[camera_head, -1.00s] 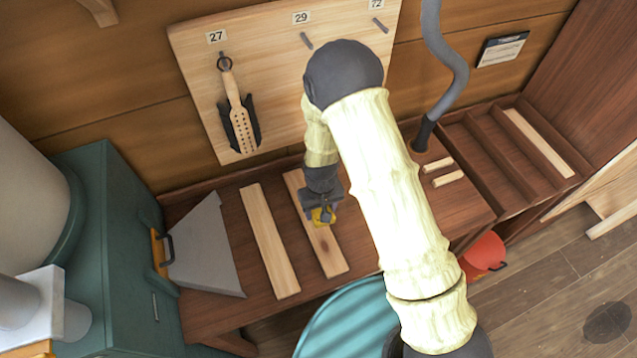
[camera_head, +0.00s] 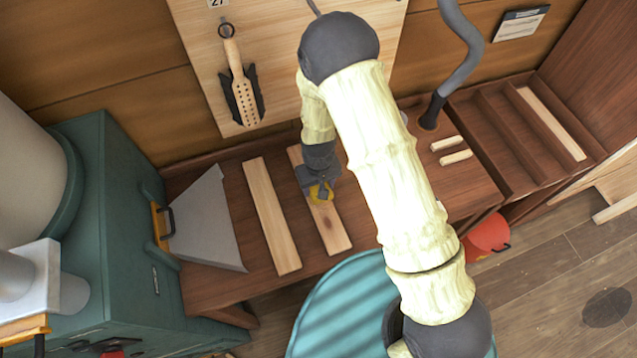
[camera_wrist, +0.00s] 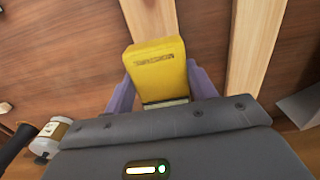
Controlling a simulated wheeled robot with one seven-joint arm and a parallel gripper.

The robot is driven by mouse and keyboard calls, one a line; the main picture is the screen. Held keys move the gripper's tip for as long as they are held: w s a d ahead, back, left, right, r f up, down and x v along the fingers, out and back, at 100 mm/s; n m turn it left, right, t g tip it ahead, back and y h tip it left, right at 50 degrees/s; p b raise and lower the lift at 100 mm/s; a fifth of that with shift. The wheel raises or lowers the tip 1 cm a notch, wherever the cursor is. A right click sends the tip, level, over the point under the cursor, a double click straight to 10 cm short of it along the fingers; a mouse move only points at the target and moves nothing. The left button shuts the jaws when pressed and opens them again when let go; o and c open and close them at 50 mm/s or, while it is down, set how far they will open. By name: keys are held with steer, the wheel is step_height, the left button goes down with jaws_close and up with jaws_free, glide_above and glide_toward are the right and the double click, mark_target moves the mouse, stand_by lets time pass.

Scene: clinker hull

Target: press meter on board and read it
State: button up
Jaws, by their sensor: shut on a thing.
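A yellow meter (camera_wrist: 158,68) is held between the two fingers of my gripper (camera_wrist: 165,95) in the wrist view. In the head view my gripper (camera_head: 318,192) is over the right-hand of two pale boards (camera_head: 333,234), with the yellow meter (camera_head: 321,192) under it. The meter overlaps the board's upper half; I cannot tell whether it touches the wood. The other pale board (camera_head: 272,217) lies to the left, clear of the gripper. Both boards lie on the brown bench.
A grey angular plate (camera_head: 207,222) lies left of the boards beside a green cabinet (camera_head: 110,215). A pegboard with a hanging tool (camera_head: 239,85) stands behind. A grey curved pipe (camera_head: 460,55) rises at right. A teal drum (camera_head: 335,305) stands in front of the bench.

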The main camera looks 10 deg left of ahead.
steer(key=shift+f+b, duration=1)
steer(key=shift+f, duration=0.8)
steer(key=shift+f, duration=0.35)
steer(key=shift+s+f+b, duration=0.1)
steer(key=shift+b, duration=0.25)
stand_by(1.2)
steer(key=shift+r+p, duration=2.85)
steer(key=shift+r, duration=1.3)
steer(key=shift+d+f, duration=0.1)
steer(key=shift+f, duration=0.05)
